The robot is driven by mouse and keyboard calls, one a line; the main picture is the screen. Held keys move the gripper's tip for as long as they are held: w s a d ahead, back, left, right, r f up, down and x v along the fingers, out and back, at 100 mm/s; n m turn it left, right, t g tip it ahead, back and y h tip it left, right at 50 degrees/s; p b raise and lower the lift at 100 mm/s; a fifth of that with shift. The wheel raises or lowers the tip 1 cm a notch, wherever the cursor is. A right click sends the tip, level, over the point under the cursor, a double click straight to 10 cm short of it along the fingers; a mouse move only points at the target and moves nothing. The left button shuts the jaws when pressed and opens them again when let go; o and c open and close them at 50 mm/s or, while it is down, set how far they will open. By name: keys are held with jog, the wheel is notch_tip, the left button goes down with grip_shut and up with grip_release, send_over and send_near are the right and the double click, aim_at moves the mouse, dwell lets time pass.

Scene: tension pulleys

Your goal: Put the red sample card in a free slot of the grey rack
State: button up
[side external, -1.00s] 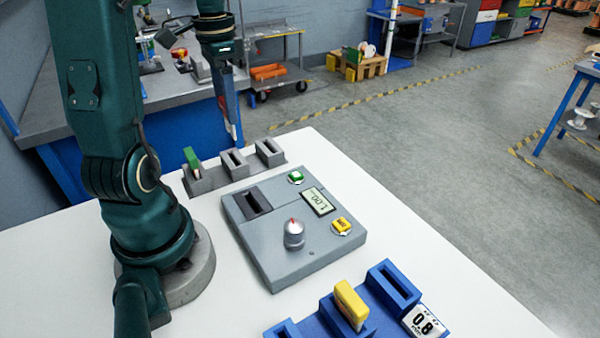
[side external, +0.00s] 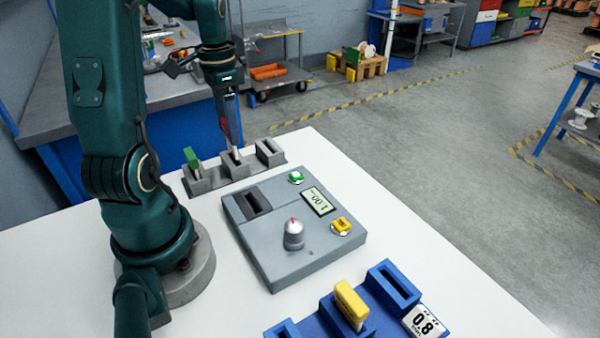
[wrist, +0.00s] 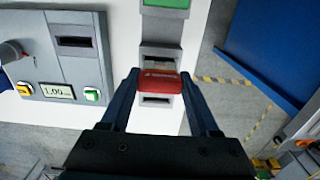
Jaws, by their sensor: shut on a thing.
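The grey rack (side external: 212,178) stands along the far left edge of the white table, with several holders in a row. A green card (side external: 190,157) stands in its left slot. The right slot (side external: 268,147) is empty. My gripper (side external: 235,150) points down at the middle slot. In the wrist view it (wrist: 160,86) is shut on the red sample card (wrist: 160,78), whose top edge shows between the fingers. The card's lower part is hidden, so I cannot tell whether it is inside the middle slot or just above it. The green card shows at the wrist view's top (wrist: 166,3).
A grey control box (side external: 275,250) with a dark slot, knob, display and buttons lies in front of the rack. A blue rack (side external: 385,300) with a yellow card (side external: 351,302) is at the near edge. White table (side external: 420,240) is clear to the right.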

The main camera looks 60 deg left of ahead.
aim_at(233, 153)
jog(key=shift+f, duration=2.05)
dwell(1.9)
jog(key=o, duration=1.4)
jog(key=shift+o, duration=0.4)
jog(key=shift+r, duration=4)
